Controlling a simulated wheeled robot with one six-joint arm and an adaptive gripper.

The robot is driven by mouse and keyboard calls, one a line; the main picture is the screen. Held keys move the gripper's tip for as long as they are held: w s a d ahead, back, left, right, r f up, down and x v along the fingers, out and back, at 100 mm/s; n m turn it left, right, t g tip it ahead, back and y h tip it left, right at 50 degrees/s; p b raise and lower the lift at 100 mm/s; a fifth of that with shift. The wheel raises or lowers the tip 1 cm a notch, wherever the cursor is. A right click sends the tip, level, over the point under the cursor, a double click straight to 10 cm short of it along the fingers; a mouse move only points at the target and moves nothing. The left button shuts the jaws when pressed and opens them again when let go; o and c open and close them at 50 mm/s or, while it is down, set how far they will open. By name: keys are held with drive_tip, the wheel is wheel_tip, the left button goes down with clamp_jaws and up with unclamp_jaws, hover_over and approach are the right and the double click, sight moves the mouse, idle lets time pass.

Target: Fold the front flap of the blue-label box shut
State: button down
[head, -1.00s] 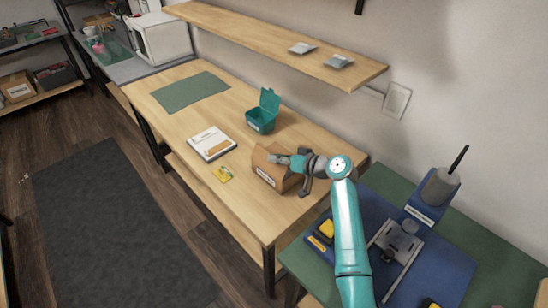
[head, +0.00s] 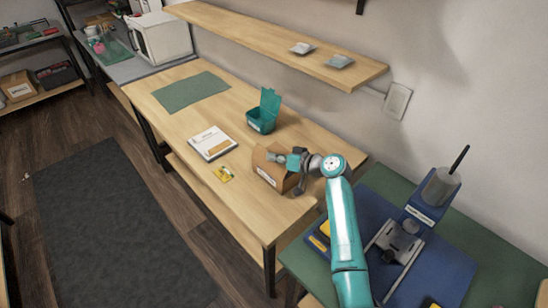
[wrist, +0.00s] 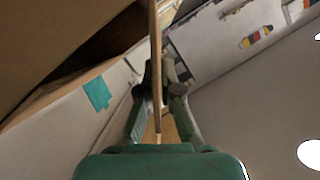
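The brown cardboard box (head: 262,163) stands near the right end of the wooden table in the head view. Its front label looks pale and small, with no clear blue. My gripper (head: 281,158) reaches over the box top from the right. In the wrist view, my gripper's fingers (wrist: 162,78) are close together. A thin cardboard flap (wrist: 155,35), seen edge-on, runs between them. The open, dark box inside shows at the upper left of the wrist view. My gripper hides part of the box top in the head view, so which flap this is cannot be told there.
A teal open-lid bin (head: 262,122) stands behind the box. A shelf (head: 280,40) runs above the table.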

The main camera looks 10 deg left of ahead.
drive_tip(key=shift+w+d+f+m+g+y, duration=0.2)
drive_tip(key=shift+w+d+f+m+y, duration=0.1)
drive_tip(key=shift+m, duration=0.3)
drive_tip(key=shift+w+d+f+m+g+y, duration=0.2)
drive_tip(key=shift+m+y, duration=0.1)
drive_tip(key=shift+m, duration=0.3)
drive_tip(key=shift+w+d+f+m+g+y, duration=0.15)
drive_tip(key=shift+f+m+y, duration=0.1)
drive_tip(key=shift+m, duration=0.2)
drive_tip(key=shift+w+a+f+m+g+y, duration=0.15)
drive_tip(key=shift+f+m+y, duration=0.1)
drive_tip(key=shift+m, duration=0.2)
drive_tip(key=shift+d, duration=0.1)
drive_tip(key=c, duration=1.4)
unclamp_jaws()
drive_tip(key=shift+s+r, duration=0.1)
